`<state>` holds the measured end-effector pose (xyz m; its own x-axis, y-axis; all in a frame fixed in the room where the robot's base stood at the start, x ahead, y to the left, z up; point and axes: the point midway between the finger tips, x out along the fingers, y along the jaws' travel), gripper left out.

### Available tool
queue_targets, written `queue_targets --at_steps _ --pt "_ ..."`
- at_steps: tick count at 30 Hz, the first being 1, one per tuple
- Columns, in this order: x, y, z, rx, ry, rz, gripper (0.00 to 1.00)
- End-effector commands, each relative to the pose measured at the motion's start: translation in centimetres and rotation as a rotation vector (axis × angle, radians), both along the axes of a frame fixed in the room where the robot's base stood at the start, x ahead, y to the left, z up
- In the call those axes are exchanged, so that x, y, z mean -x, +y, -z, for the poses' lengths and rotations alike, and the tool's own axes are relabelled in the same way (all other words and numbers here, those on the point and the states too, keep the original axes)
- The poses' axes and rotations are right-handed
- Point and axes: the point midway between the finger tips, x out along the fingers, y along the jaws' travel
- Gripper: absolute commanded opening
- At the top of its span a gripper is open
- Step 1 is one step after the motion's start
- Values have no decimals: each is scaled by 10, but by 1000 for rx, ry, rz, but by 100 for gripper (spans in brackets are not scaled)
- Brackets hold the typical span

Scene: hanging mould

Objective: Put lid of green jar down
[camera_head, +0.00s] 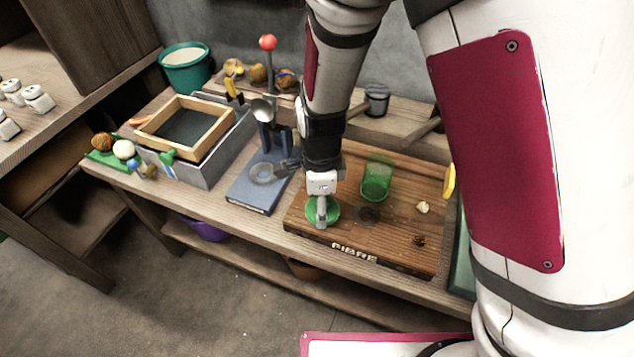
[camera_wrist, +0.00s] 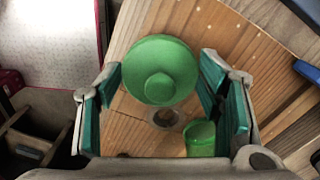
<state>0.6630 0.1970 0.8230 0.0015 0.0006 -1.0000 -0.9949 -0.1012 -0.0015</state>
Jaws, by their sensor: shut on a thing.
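The green lid (camera_wrist: 160,72) is round with a raised knob in the wrist view. It sits between the two teal finger pads of my gripper (camera_wrist: 161,80), which is shut on it. In the head view, my gripper (camera_head: 321,208) and the lid (camera_head: 331,213) are over the front left part of the wooden board (camera_head: 400,235). I cannot tell whether the lid touches the board. The green see-through jar (camera_head: 376,181) stands upright on the board, to the right of and behind my gripper. It also shows below the lid in the wrist view (camera_wrist: 201,140).
A dark round piece (camera_head: 367,213) lies on the board just right of the lid. Small pale (camera_head: 423,207) and brown (camera_head: 418,240) lumps lie farther right. A blue-based press (camera_head: 255,187) stands left of the board. A grey box (camera_head: 205,170) with a wooden frame is farther left.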

Motion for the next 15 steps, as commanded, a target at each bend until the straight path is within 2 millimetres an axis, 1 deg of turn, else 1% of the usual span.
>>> queue_targets --at_steps 1,3,6,8,11,15 --pt "-11 3 2 0 0 1 46" --pt "-21 5 3 0 0 1 46" --pt "-29 8 3 0 1 0 46" --pt "-31 8 4 0 1 0 46" --pt "-31 8 10 1 3 0 46" --pt "-31 7 29 2 5 1 46"
